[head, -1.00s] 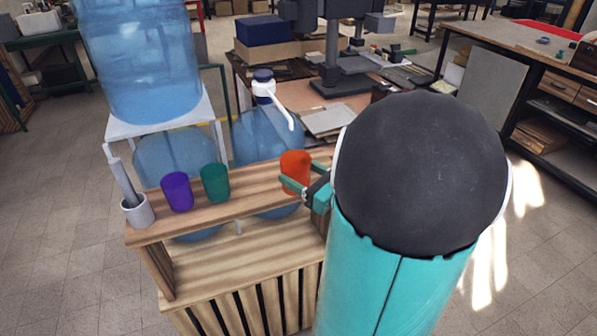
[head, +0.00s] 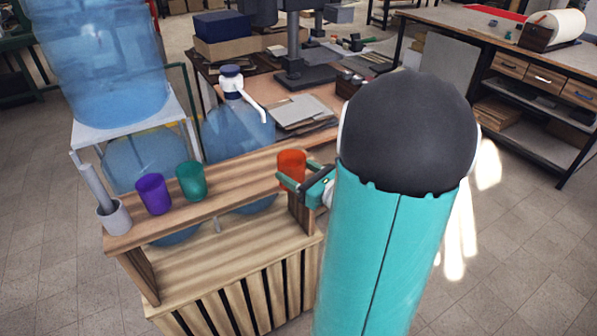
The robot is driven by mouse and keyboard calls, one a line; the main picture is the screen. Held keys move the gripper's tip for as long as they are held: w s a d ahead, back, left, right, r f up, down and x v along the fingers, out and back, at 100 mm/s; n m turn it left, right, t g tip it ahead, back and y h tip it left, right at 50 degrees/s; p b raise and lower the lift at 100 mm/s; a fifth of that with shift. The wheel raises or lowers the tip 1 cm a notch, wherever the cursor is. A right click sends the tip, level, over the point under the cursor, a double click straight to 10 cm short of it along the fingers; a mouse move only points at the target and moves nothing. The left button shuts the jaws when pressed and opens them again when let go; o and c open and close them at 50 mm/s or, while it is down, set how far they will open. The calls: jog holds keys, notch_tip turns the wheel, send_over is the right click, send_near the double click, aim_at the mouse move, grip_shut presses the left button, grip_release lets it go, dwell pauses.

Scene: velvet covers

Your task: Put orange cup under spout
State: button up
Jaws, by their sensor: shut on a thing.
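The orange cup (head: 292,164) is upright at the right end of the wooden shelf, between the fingers of my gripper (head: 290,183). My gripper is shut on it. I cannot tell whether the cup's base touches the shelf top. The white spout (head: 252,99) comes from the pump on a blue water jug (head: 237,132) behind the shelf. It points down to the right, above and to the left of the cup in the picture. My arm hides part of the area right of the cup.
A purple cup (head: 154,194), a green cup (head: 191,182) and a grey holder (head: 114,217) stand on the left of the wooden shelf (head: 230,185). A large blue bottle (head: 103,60) sits on a white stand behind. A workbench (head: 318,107) with papers is behind the jug.

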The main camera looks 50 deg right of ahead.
jog(key=shift+w+d+f, duration=0.6)
jog(key=shift+w+d, duration=0.1)
jog(key=shift+w, duration=1.75)
jog(key=shift+w+d+f, duration=0.6)
jog(key=shift+w+d, duration=0.05)
jog(key=shift+w, duration=1.75)
jog(key=shift+w+d+f, duration=0.6)
jog(key=shift+w+d, duration=0.1)
jog(key=shift+w, duration=1.75)
jog(key=shift+f, duration=0.45)
jog(key=o, duration=1.1)
jog(key=shift+c, duration=0.2)
jog(key=s, duration=1.3)
jog(key=shift+s+d, duration=0.15)
jog(key=shift+s, duration=0.25)
